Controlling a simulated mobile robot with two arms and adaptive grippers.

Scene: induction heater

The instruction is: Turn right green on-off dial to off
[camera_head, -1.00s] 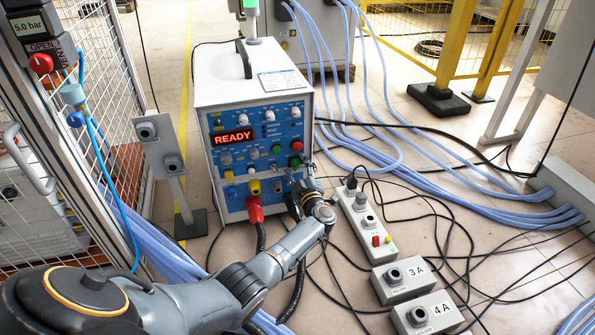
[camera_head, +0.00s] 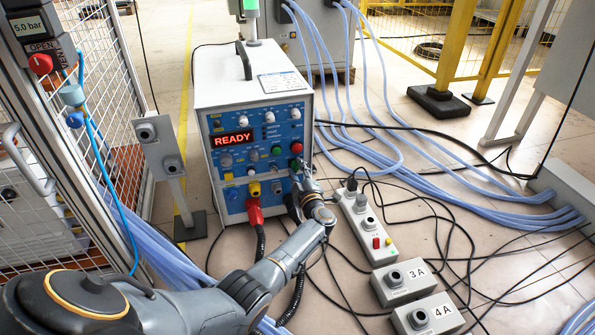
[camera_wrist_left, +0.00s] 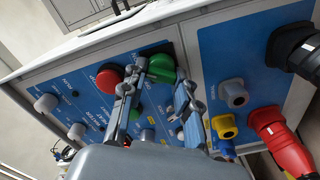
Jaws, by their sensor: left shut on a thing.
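The white heater box (camera_head: 222,90) stands on the floor with a blue front panel. The right green dial (camera_head: 295,162) is at the panel's right edge, just under a red knob (camera_head: 296,147). My left gripper (camera_head: 297,176) reaches up to it from below. In the left wrist view the green dial (camera_wrist_left: 163,67) lies between the two fingertips (camera_wrist_left: 164,76), and my gripper is shut on it. The red knob (camera_wrist_left: 109,79) is beside one finger. The dial's pointer mark cannot be made out. My right gripper is not in view.
The display (camera_head: 232,139) reads READY. A red plug (camera_head: 254,211) and a yellow socket (camera_head: 254,189) sit low on the panel, left of my gripper. A grey power strip (camera_head: 365,225) and loose cables lie to the right. A mesh fence (camera_head: 115,110) stands at left.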

